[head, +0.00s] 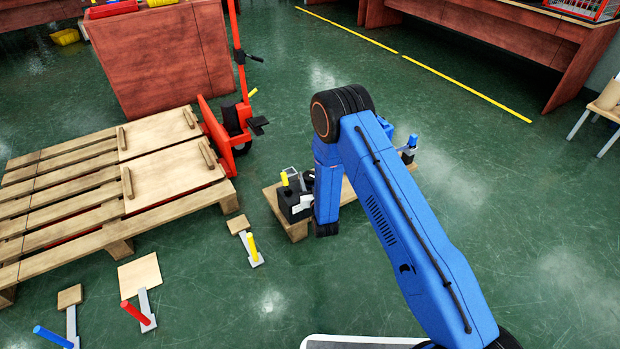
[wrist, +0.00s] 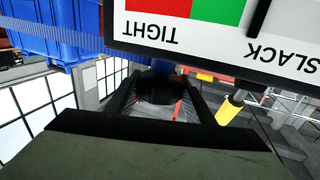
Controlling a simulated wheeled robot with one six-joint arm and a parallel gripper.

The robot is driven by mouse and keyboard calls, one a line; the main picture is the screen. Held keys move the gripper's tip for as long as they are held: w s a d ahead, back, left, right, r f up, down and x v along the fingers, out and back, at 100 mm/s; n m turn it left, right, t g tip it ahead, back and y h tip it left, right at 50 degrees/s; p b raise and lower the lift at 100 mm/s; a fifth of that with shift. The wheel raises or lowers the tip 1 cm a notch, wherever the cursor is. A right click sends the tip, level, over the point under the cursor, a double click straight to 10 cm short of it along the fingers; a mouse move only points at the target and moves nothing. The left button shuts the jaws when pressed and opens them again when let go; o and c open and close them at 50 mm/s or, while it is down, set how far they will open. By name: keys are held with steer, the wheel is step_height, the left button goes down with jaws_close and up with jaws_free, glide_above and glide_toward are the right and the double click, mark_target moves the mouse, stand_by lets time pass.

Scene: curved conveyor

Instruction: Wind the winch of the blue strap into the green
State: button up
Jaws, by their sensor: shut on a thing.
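In the wrist view, a white gauge plate (wrist: 185,38) appears upside down and close. It has a red and a green field and the words TIGHT and SLACK. A dark pointer (wrist: 258,17) lies at the slack-side edge of the green. My gripper (wrist: 160,88) is shut on a dark part that I cannot identify. A yellow handle (wrist: 230,108) stands beside the gripper, outside its fingers; it also shows in the head view (head: 284,178). A blue-handled piece (head: 410,146) stands near the far end of the wooden beam.
The wooden beam (head: 294,229) lies under my arm. A pallet (head: 75,210) and a red pallet truck (head: 212,135) are at left. Levers with yellow (head: 252,246), red (head: 135,312) and blue (head: 53,337) grips lie on the floor.

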steer(key=m+h, duration=0.2)
steer(key=h, duration=0.1)
steer(key=m+h, duration=0.2)
steer(key=h, duration=0.1)
steer(key=shift+a+t, duration=0.15)
steer(key=shift+t, duration=0.15)
steer(key=shift+m+g+h, duration=0.5)
steer(key=shift+m+h, duration=1)
steer(key=shift+h, duration=1.2)
steer(key=o, duration=1.1)
steer(key=shift+c, duration=0.2)
steer(key=shift+d+y, duration=0.2)
steer(key=shift+y, duration=0.2)
